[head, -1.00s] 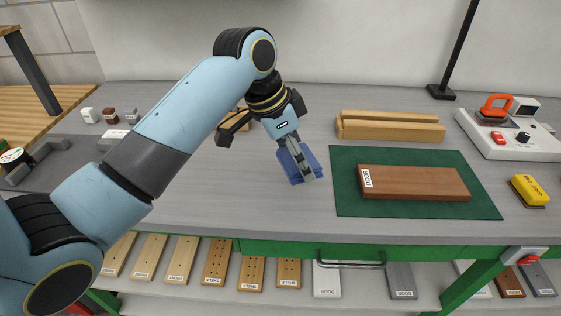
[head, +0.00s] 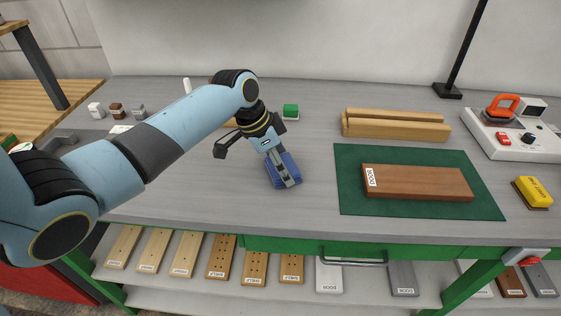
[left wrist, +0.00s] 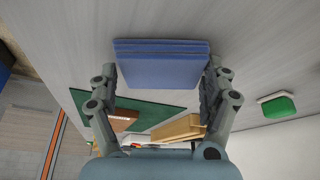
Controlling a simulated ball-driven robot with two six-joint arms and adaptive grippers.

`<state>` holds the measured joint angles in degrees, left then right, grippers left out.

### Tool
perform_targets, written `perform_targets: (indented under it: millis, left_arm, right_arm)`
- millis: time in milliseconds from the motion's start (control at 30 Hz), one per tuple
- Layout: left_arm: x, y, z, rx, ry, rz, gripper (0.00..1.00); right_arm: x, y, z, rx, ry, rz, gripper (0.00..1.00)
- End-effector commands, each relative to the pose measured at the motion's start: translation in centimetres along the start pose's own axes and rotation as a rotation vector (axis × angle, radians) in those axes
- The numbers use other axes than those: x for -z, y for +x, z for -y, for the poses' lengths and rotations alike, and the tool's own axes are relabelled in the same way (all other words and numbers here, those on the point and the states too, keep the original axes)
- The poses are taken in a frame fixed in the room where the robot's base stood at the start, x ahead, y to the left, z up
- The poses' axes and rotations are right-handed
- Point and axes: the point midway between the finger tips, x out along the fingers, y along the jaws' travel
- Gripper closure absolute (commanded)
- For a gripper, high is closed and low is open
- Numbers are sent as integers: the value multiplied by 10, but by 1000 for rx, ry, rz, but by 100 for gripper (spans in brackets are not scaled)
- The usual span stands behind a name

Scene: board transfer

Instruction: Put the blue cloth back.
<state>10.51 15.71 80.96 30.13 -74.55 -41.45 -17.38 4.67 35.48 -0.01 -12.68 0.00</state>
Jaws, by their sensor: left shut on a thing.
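The blue cloth (head: 292,162) is a folded, layered blue pad. My left gripper (head: 287,172) is shut on it, over the grey worktop, left of the green mat. In the left wrist view the cloth (left wrist: 160,66) spans the space between the two fingertips (left wrist: 160,72). I cannot tell whether the cloth touches the worktop. My right gripper is not in view.
A brown board (head: 417,182) labelled DOOR lies on the green mat (head: 352,205). Wooden blocks (head: 396,125) lie behind it. A green-topped block (head: 290,111) stands behind my gripper. A yellow block (head: 534,191) sits at right. The worktop's front left is clear.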

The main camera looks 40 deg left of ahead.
Motion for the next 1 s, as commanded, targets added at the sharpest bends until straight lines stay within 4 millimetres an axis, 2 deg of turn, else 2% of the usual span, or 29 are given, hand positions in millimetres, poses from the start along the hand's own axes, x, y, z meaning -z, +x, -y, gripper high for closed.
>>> perform_targets:
  millis: [67,100,200,567,667,1000]
  left_arm:
    - [-1,2,0,0,0,0,48]
    - [-1,2,0,0,0,0,14]
    - [-1,1,0,0,0,0,1]
    - [0,-4,1,1,0,1,0]
    - [0,-17,2,4,2,0,0]
    - [-1,-91,1,3,3,2,0]
  right_arm:
    - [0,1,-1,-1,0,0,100]
    - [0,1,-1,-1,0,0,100]
    - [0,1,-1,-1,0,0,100]
    - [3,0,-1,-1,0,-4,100]
    - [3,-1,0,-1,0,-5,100]
    - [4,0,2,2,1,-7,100]
